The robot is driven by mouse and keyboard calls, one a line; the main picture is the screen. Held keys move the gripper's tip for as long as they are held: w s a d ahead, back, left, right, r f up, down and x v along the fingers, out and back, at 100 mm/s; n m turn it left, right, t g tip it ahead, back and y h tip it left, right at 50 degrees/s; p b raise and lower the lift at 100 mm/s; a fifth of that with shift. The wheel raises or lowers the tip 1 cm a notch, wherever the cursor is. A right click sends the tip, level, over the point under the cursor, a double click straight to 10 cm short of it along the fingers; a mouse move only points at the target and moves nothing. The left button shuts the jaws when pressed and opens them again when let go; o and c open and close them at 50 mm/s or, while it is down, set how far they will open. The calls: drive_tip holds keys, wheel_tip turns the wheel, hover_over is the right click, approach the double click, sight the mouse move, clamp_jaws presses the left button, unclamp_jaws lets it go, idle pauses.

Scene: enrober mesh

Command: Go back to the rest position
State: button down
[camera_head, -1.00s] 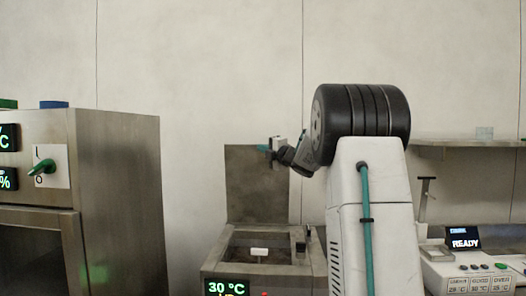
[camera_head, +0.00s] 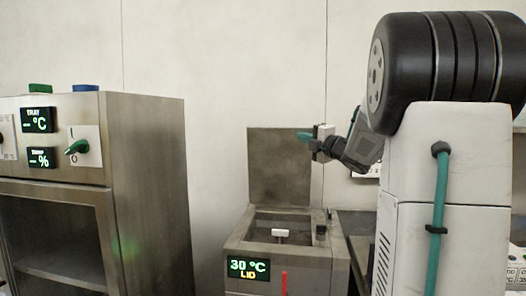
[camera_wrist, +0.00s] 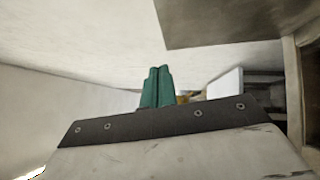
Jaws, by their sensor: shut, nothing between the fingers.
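My gripper (camera_head: 304,136) is at the end of my raised arm, in front of the open lid and pointing left in the head view. Its green fingers also show in the wrist view (camera_wrist: 157,88), side by side, closed together with nothing between them. The steel tank (camera_head: 290,252) with the display reading 30 °C and LID stands below it. The tank's lid (camera_head: 278,165) stands upright behind it. A small white piece (camera_head: 282,233) shows in the tank's opening.
A tall steel cabinet (camera_head: 150,200) with TRAY displays and a green switch (camera_head: 77,147) stands at the left. Green (camera_head: 40,88) and blue (camera_head: 85,88) items sit on top of it. My arm hides most of the right side. Bare wall shows between cabinet and lid.

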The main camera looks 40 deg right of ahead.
drive_tip(key=s+d+f+m+g+h, duration=0.5)
drive_tip(key=d+f+m+g+h, duration=0.3)
drive_tip(key=m, duration=0.4)
drive_tip(key=s+a+f+m+g, duration=0.3)
drive_tip(key=s+a+f+m, duration=0.1)
drive_tip(key=a+f+m, duration=0.15)
drive_tip(key=s+a+f+g+y, duration=0.2)
drive_tip(key=s+a, duration=0.5)
drive_tip(key=a, duration=0.6)
drive_tip(key=s+a+f+m+g+y, duration=0.1)
drive_tip(key=s+a+f+g+y, duration=0.2)
drive_tip(key=s+a, duration=0.4)
drive_tip(key=s+a+f+g+y, duration=0.2)
drive_tip(key=s+a+f+y, duration=0.2)
drive_tip(key=a, duration=1.6)
drive_tip(key=s+f, duration=0.1)
drive_tip(key=s, duration=0.2)
drive_tip(key=shift+s+a+m, duration=0.25)
drive_tip(key=shift+a+m, duration=0.1)
